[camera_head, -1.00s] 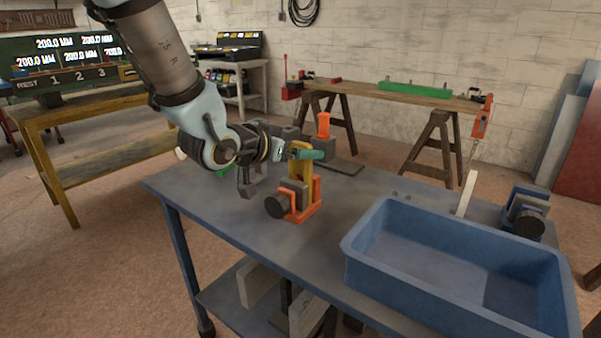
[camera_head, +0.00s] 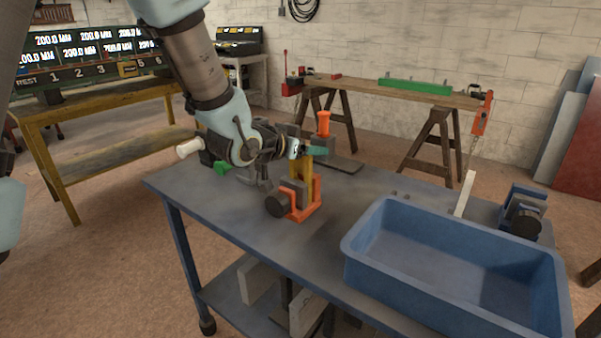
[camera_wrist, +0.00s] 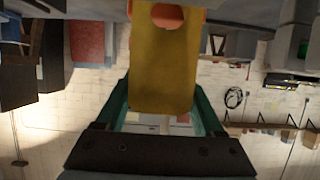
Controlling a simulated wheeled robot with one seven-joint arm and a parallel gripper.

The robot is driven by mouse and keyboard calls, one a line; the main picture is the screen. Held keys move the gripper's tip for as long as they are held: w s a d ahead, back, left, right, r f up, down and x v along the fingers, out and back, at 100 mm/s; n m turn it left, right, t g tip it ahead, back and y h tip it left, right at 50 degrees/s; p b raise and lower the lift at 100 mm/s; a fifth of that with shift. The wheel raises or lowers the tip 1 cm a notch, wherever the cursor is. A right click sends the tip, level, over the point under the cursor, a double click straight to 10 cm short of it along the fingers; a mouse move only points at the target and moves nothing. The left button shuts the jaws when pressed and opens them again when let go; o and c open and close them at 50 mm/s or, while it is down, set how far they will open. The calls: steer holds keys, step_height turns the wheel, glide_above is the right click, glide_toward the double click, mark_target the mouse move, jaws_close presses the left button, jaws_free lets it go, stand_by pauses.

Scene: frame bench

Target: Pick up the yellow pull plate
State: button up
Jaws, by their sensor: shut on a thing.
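The yellow pull plate (camera_head: 303,176) stands upright at an orange clamp fixture (camera_head: 306,208) on the blue-grey bench. My gripper (camera_head: 315,150) reaches in from the left, its teal fingers shut on the plate's upper end. In the wrist view the plate (camera_wrist: 163,65) fills the space between the two teal fingers of my gripper (camera_wrist: 163,88). A round orange-red spot shows near the plate's far end there. The plate's lower end is hidden by the fixture in the head view, so I cannot tell whether it touches it.
A blue tub (camera_head: 400,278) takes up the bench's right front. An orange-topped post (camera_head: 323,125) stands behind my gripper. A blue and black clamp (camera_head: 522,212) and an upright white strip (camera_head: 464,194) are at the right. Bench surface right of the fixture is clear.

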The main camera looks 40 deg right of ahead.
jaws_close()
steer(key=shift+r, duration=0.1)
stand_by(0.5)
